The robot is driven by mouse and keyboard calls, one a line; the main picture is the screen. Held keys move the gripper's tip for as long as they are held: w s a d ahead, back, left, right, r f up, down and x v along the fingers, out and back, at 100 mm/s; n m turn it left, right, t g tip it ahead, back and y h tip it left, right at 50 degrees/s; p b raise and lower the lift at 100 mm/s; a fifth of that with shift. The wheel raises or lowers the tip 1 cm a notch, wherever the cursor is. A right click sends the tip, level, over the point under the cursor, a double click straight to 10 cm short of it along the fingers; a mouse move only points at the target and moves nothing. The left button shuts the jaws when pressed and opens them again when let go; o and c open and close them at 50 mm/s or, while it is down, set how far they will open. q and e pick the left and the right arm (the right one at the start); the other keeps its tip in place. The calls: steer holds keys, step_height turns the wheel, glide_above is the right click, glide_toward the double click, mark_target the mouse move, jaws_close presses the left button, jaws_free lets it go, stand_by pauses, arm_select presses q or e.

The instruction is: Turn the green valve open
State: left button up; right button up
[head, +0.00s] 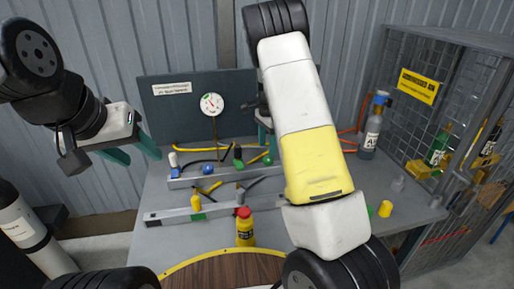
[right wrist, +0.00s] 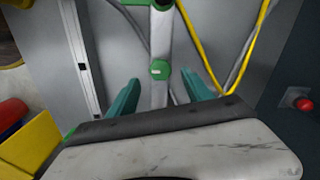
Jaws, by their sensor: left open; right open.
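In the head view a green round knob (head: 267,160) and a green-ended upright fitting (head: 238,157) sit on the rear pipe rail; which one is the green valve I cannot tell for sure. In the right wrist view a green hexagonal knob (right wrist: 161,72) lies on a grey bar, between and just beyond my fingertips, with a green part (right wrist: 150,3) cut off at the top edge. My right gripper (right wrist: 161,92) is open and empty; in the head view my arm mostly hides it. My left gripper (head: 132,149) is open and empty, left of the gauge board.
A gauge (head: 211,104) is on the dark board behind the rails. A blue round knob (head: 208,170) is on the rear rail. A yellow bottle with a red cap (head: 245,230) stands in front. A grey cylinder (head: 371,133) and mesh cage (head: 450,110) are at right.

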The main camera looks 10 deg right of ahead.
mark_target(267, 159)
step_height(267, 159, down, 5)
steer(key=shift+f, duration=0.2)
jaws_close()
stand_by(0.3)
